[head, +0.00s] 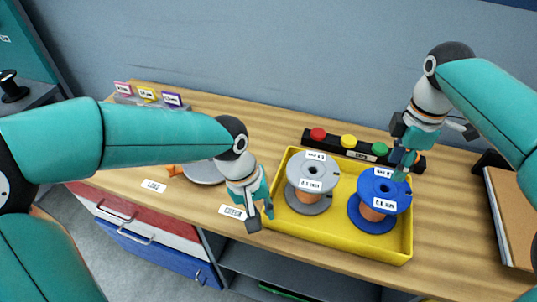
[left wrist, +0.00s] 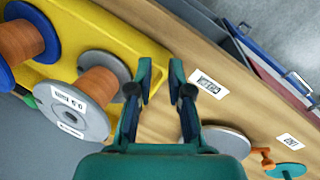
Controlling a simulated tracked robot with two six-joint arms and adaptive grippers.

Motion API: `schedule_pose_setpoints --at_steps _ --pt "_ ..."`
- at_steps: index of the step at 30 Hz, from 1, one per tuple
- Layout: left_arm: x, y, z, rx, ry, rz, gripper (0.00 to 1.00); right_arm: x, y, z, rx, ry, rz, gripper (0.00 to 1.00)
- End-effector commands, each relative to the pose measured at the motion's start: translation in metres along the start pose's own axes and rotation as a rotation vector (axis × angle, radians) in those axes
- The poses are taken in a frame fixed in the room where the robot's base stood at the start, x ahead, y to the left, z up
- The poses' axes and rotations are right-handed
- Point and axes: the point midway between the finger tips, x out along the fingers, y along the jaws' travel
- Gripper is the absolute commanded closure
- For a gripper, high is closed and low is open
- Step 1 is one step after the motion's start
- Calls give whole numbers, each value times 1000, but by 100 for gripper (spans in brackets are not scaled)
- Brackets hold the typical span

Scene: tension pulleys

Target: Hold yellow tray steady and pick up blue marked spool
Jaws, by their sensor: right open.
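The yellow tray (head: 335,237) sits on the wooden bench and holds two spools. The blue spool (head: 372,223), with white labels and a copper-coloured core, stands upright in its right half. A grey spool (head: 310,172) stands in the left half. My left gripper (head: 262,217) is at the tray's left front corner; in the left wrist view its fingers (left wrist: 160,68) are apart beside the tray wall (left wrist: 112,28), and I cannot tell whether they touch it. My right gripper (head: 405,168) is open over the rear right edge of the blue spool, with its fingertips partly hidden.
A black strip with red, yellow and green buttons (head: 348,141) lies behind the tray. A grey disc (head: 204,172) with an orange part lies left of my left gripper. Small coloured tags (head: 147,93) stand at the back left. A brown board (head: 510,215) is at the right.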

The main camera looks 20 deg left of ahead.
Motion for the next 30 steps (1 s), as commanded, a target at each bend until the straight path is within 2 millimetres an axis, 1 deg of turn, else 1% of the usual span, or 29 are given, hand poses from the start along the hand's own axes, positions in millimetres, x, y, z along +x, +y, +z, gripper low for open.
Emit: schedule_pose_setpoints --at_steps 1,3,6,9,13,16,20,23,30 --pt "-14 9 -10 95 62 -14 81 0 0 0 0 0 0 58" --pt "-32 19 -24 215 143 -43 81 0 0 0 0 0 0 58" --pt "-59 32 -42 358 252 -86 81 0 0 0 0 0 0 58" --pt "-79 41 -53 450 329 -120 81 0 0 0 0 0 0 58" --pt "-91 46 -61 504 377 -144 81 0 0 0 0 0 0 58" --pt "-88 47 -64 514 385 -151 81 0 0 0 0 0 0 58" --pt "-74 45 -70 511 382 -152 81 0 0 0 0 0 0 58" --pt "-58 44 -76 512 381 -152 81 0 0 0 0 0 0 58" --pt "-13 42 -94 510 378 -151 81 0 0 0 0 0 0 58"
